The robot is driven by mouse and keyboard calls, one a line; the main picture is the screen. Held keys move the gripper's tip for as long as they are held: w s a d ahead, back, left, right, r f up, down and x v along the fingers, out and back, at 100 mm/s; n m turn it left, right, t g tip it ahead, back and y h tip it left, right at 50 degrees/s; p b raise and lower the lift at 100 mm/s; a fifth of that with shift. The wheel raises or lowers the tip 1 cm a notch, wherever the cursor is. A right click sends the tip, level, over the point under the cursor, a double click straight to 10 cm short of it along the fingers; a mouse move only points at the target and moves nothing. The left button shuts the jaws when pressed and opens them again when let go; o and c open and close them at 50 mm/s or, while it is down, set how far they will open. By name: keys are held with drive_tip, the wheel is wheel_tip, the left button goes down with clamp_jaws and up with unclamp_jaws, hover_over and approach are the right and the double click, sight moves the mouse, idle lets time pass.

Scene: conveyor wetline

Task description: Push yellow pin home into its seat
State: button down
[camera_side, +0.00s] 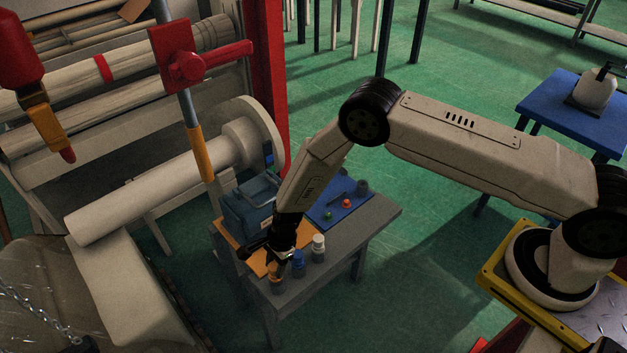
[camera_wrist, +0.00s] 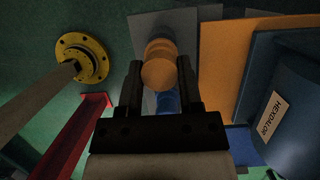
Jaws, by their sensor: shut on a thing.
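The yellow pin looks orange-yellow and round-topped in the wrist view (camera_wrist: 158,73), between the two fingers of my gripper (camera_wrist: 160,88). My gripper is shut on it. In the side view my gripper (camera_side: 276,258) points down at the near left part of a small grey table, and the orange-yellow pin (camera_side: 277,270) shows just under it. A grey round base (camera_side: 278,286) shows below the pin and looks like its seat. How deep the pin sits, and whether it is straight, I cannot tell.
A blue-topped piece (camera_side: 298,260) and a white-topped piece (camera_side: 318,244) stand close beside the pin in a row. A blue box (camera_side: 250,208) stands behind on an orange mat (camera_side: 228,236). A blue mat (camera_side: 325,214) holds small green and red items. A large pale roller (camera_side: 150,195) lies left.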

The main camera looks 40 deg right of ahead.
drive_tip(key=shift+f, duration=0.95)
drive_tip(key=shift+c, duration=0.9)
unclamp_jaws()
drive_tip(key=v, duration=0.7)
drive_tip(key=shift+r, duration=0.4)
drive_tip(key=shift+d, duration=0.15)
